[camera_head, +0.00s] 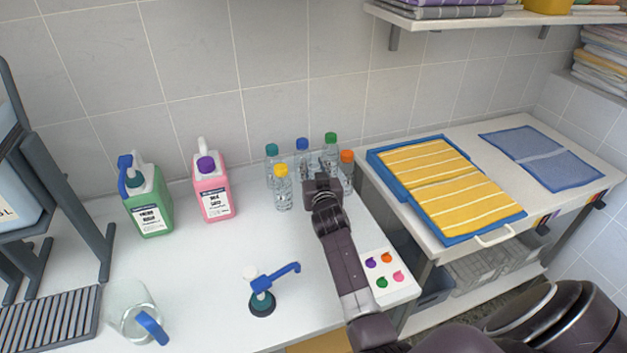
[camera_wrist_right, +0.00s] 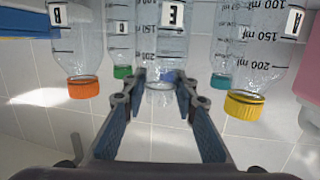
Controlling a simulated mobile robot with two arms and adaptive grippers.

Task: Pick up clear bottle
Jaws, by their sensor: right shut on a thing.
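The clear bottle (camera_wrist_right: 172,45), labelled E, stands between the two fingers of my right gripper (camera_wrist_right: 160,92) in the right wrist view, which shows the bottles upside down. Its see-through cap end is at the fingers, with some blue showing behind it. In the head view my right gripper (camera_head: 322,183) is at the bottle group and largely hides this bottle. My right gripper is shut on it. My left gripper is not in view.
Bottles with yellow (camera_head: 282,188), orange (camera_head: 347,157), teal (camera_head: 272,151), blue (camera_head: 302,145) and green (camera_head: 331,139) caps crowd around. Green (camera_head: 152,208) and pink (camera_head: 214,190) jugs, a blue pump (camera_head: 264,297) and a jug (camera_head: 130,315) stand left. A towel tray (camera_head: 475,238) lies right.

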